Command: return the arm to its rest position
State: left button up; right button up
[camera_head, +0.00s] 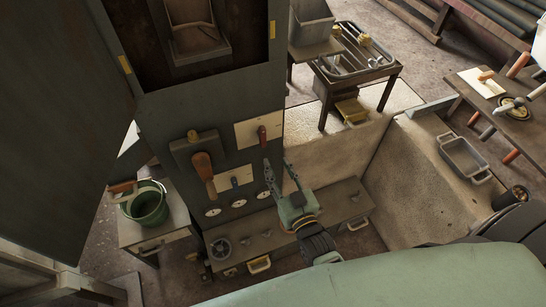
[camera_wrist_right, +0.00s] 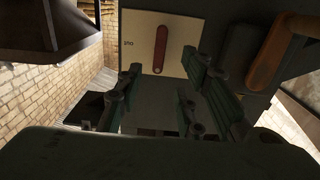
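My right gripper (camera_head: 277,164) is in front of the dark cabinet (camera_head: 225,110), with its fingers spread and nothing between them. In the head view its fingertips show just below a small red lever (camera_head: 262,136) on a cream plate. In the right wrist view the open fingers (camera_wrist_right: 165,85) flank the space below that red lever (camera_wrist_right: 161,50), apart from it. A larger orange-handled lever (camera_head: 204,173) is to the left on the cabinet front; it also shows at the right of the wrist view (camera_wrist_right: 270,55). My left gripper is not in view.
A low bench (camera_head: 335,200) with drawer handles runs below the gauges. A side table with a green bucket (camera_head: 149,205) stands at left. A dark panel (camera_head: 50,110) fills the far left. A wooden table with a metal rack (camera_head: 355,50) and a grey tray (camera_head: 465,158) are at right.

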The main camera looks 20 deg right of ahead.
jog(key=shift+s, duration=0.35)
jog(key=shift+f, duration=0.1)
jog(key=s+a+f+n+g+y, duration=0.1)
jog(key=s+f+g, duration=0.4)
jog(key=f, duration=0.8)
jog(key=s+f+g, duration=0.3)
jog(key=s+f, duration=0.4)
jog(key=f, duration=0.6)
jog(key=s+d+f+g, duration=0.2)
jog(key=s+f, duration=0.3)
jog(key=s, duration=0.4)
jog(key=s+d+f+g+h, duration=0.1)
jog(key=s+f+g, duration=0.3)
jog(key=s, duration=0.5)
jog(key=s+d+f+g, duration=0.3)
jog(key=s+f, duration=0.3)
jog(key=s, duration=0.3)
jog(key=shift+d+f+n+h, duration=0.3)
jog(key=shift+d+f+n, duration=0.1)
jog(key=shift+d, duration=0.1)
jog(key=shift+s, duration=0.1)
